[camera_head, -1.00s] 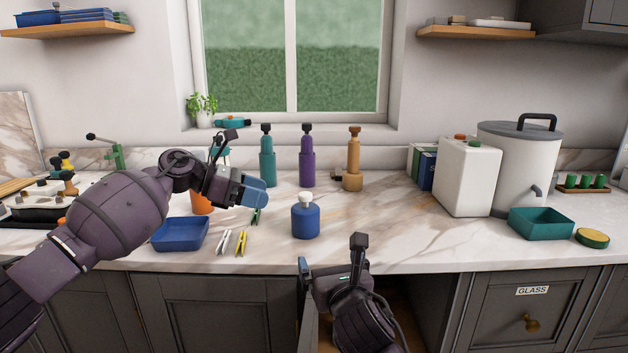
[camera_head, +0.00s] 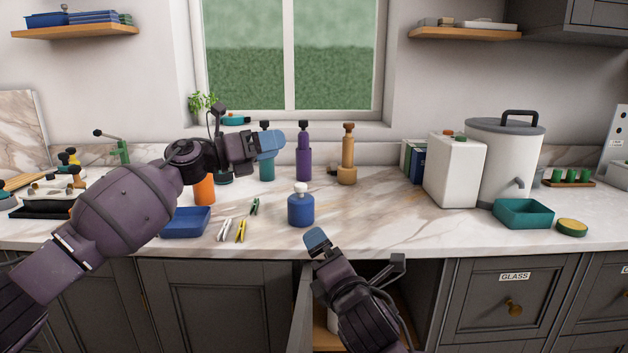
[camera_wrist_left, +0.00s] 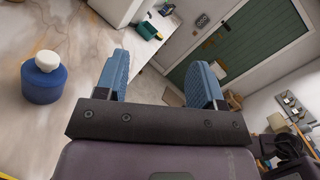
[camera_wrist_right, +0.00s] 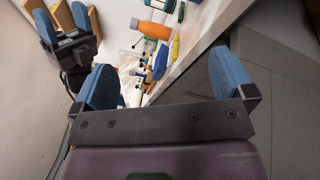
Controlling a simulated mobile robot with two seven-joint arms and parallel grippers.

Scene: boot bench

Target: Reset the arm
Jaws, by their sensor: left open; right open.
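My left arm reaches in from the left in the head view. Its gripper (camera_head: 270,144) is raised over the counter, pointing right, in front of the teal bottle. Its blue fingers stand apart with nothing between them in the left wrist view (camera_wrist_left: 160,82). My right gripper (camera_head: 317,241) is at the counter's front edge, below the blue bottle, with fingertips pointing up and left. In the right wrist view (camera_wrist_right: 165,82) its blue fingers are apart and empty. Neither gripper touches an object that I can see.
A blue bottle with white cap (camera_head: 301,208) stands near the right gripper. A white canister (camera_head: 455,172) and teal tray (camera_head: 524,213) stand right. The cabinet below the right gripper is open.

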